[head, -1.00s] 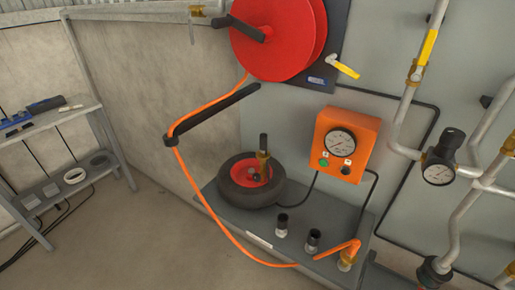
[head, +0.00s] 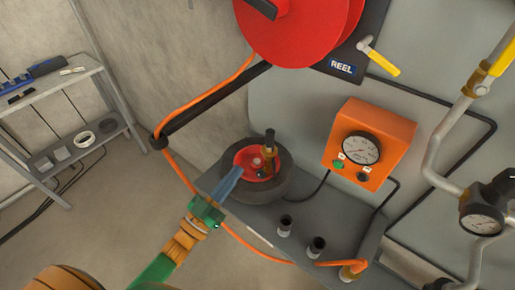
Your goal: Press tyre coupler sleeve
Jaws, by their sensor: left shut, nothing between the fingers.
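The tyre (head: 276,190) is black with a red hub (head: 247,159) and lies flat on the grey bench. The coupler (head: 269,150), brass with a black top, stands upright at the hub. My left gripper (head: 238,173) reaches in from the lower left, its blue fingers shut and empty. In the picture its tips lie over the tyre's left side, short of the coupler. I cannot tell whether they touch the tyre. My right gripper is not in view.
An orange gauge box (head: 375,129) stands behind the bench (head: 338,213). Two dark fittings (head: 285,224) (head: 317,245) stand on the bench front. The orange hose (head: 178,172) hangs from the red reel (head: 290,30) and passes near my left gripper. A shelf (head: 50,82) stands at left.

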